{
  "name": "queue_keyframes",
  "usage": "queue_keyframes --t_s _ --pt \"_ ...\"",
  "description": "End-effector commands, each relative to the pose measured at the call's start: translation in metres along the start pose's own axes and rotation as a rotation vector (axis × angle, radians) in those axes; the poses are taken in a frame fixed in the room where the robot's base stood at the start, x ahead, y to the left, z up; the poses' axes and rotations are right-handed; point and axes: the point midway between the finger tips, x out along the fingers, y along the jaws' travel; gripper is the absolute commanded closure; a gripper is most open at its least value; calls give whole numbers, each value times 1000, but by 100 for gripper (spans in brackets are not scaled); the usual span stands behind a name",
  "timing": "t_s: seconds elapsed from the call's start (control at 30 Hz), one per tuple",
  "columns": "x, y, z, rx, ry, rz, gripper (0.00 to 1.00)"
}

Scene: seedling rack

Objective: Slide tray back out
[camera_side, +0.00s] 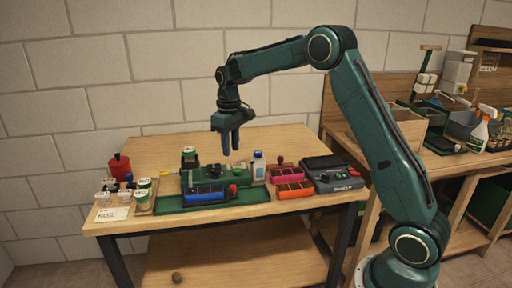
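A blue tray (204,195) with dark compartments sits at the front of a green device (215,175) on the table. Whether part of it is inside the device is too small to tell. A pink tray (287,173) and an orange tray (295,190) lie to the right, one behind the other. My gripper (231,152) hangs above the back of the device, pointing down, apart from all the trays. Its two fingers show a narrow gap with nothing visible between them.
A dark green mat (245,199) lies under the blue tray. A white bottle (258,166) stands right of the device, and a grey instrument (333,177) stands at the right. White-and-green jars (144,192) and a red container (119,166) are at the left. The back of the table is clear.

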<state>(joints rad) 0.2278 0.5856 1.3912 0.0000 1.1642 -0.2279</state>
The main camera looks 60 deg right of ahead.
Motion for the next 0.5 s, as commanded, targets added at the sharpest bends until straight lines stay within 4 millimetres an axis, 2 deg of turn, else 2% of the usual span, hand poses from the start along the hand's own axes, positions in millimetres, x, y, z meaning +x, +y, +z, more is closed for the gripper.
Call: queue_keyframes --t_s 0.27,0.5 --pt "23 0 1 0 -4 -1 71" --pt "58 0 1 0 -4 -1 71"
